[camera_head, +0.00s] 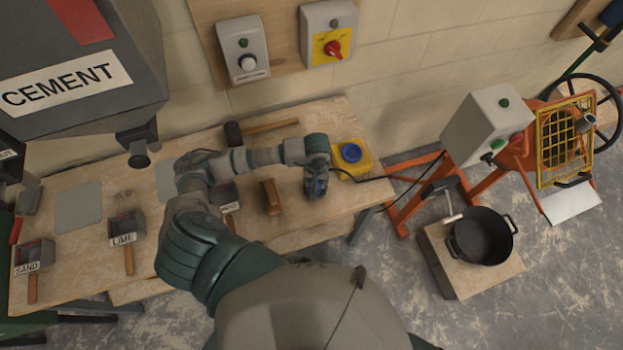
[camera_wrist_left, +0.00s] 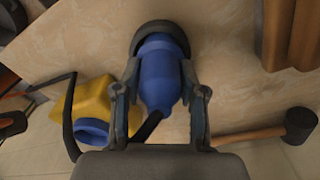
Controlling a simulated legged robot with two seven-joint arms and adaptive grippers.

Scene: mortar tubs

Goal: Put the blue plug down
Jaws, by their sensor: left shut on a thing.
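My left gripper (camera_head: 316,190) is over the bench near its front right part, pointing down. It is shut on the blue plug (camera_wrist_left: 160,75), with one finger on each side of the plug's body. A dark collar (camera_wrist_left: 160,33) rings the plug's far end. A black cable leaves its near end. I cannot tell whether the plug touches the bench top (camera_head: 290,222). A yellow socket box (camera_head: 365,165) with a blue round cover (camera_head: 351,153) stands just right of the gripper; it also shows in the wrist view (camera_wrist_left: 92,98). My right gripper is not in view.
A wooden block (camera_head: 271,197) lies left of the gripper. A mallet (camera_head: 262,129) lies behind. Labelled scoops (camera_head: 124,228) stand further left. The black cable (camera_head: 408,170) runs right towards the orange mixer (camera_head: 515,150). A black pot (camera_head: 482,237) stands on a low block.

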